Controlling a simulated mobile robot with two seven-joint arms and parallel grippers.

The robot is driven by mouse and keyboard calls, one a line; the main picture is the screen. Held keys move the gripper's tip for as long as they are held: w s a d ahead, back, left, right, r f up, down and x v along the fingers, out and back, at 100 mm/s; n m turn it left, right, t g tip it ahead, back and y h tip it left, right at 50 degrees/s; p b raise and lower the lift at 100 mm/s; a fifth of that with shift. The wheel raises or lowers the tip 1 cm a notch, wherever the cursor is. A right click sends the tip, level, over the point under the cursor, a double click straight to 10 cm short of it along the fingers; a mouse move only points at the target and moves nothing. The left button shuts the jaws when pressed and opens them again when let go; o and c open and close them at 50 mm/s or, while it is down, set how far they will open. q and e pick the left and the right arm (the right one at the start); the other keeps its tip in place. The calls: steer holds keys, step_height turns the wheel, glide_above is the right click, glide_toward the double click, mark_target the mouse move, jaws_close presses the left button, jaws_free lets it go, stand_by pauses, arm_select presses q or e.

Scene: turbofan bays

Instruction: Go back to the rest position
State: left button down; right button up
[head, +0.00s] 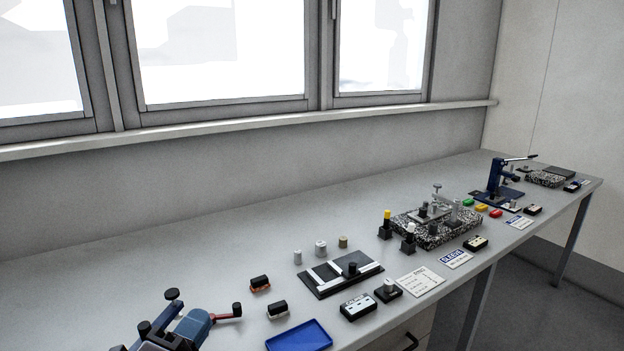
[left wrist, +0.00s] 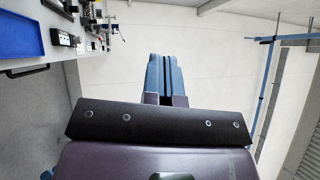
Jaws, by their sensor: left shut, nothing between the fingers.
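My left gripper (left wrist: 163,72) shows in the left wrist view, with its blue fingers together and nothing between them. It points past the bench, with pale floor or wall behind the fingers. The bench (head: 130,262) runs across the head view below the windows; its edge side lies at the upper left in the left wrist view. I cannot make out my left gripper with certainty in the head view. My right gripper is in neither view.
A blue device with a red lever (head: 195,327) stands at the bench's near left. A blue tray (head: 300,336) lies at the front edge and shows in the left wrist view (left wrist: 20,35). A black fixture (head: 340,283) and a speckled block (head: 460,238) stand farther right.

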arm_select(q)
steer(key=s+a+f+n+g+y, duration=0.6)
steer(key=a+f+n+y, duration=0.4)
steer(key=n, duration=0.4)
steer(key=s+f+n+g+h, duration=0.1)
steer(key=s+f+n+g, duration=0.4)
steer(key=s, duration=0.4)
steer(key=s+f+n+g+h, duration=0.1)
steer(key=s+f+n+g, duration=0.2)
steer(key=s+f+g, duration=0.4)
steer(key=w+f+t, duration=0.5)
steer(key=f+t, duration=0.3)
steer(key=t, duration=0.2)
steer(key=shift+w+f+m+h, duration=0.35)
steer(key=shift+f+m+h, duration=0.05)
steer(key=shift+d, duration=0.1)
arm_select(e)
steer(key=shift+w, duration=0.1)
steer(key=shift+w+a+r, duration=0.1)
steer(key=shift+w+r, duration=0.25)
